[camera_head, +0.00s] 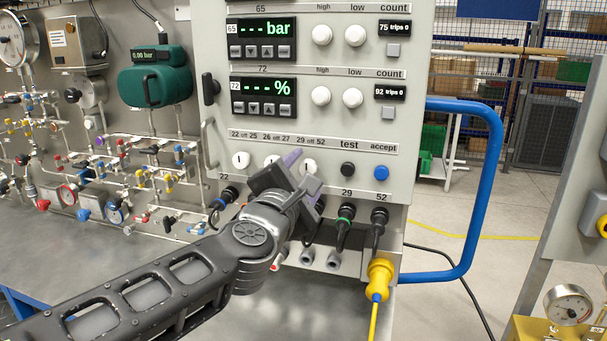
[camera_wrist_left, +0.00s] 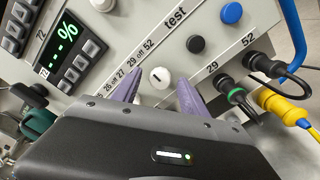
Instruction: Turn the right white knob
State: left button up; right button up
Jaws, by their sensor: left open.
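The right white knob (camera_head: 308,166) is the rightmost in the row of three on the grey panel, under the label "29 off 52". Its dark mark is visible in the left wrist view (camera_wrist_left: 160,77). My left gripper (camera_head: 303,180) is at the panel front, just below and partly over this knob. In the left wrist view its two purple fingers (camera_wrist_left: 159,92) are apart, with the knob showing between their tips. I cannot tell whether either finger touches it. The gripper holds nothing. My right gripper is in neither view.
Left of the knob are two more white knobs (camera_head: 241,159). Right of it are the black test button (camera_head: 348,170) and blue accept button (camera_head: 381,173). Cable plugs (camera_head: 345,213) stick out below. A blue tube frame (camera_head: 480,190) stands at the right.

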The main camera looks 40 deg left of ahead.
pick_arm(q)
grip_shut()
dwell(0.3)
jog(key=shift+m, duration=0.3)
jog(key=shift+m+p, duration=0.5)
jog(key=shift+m, duration=3.7)
grip_release()
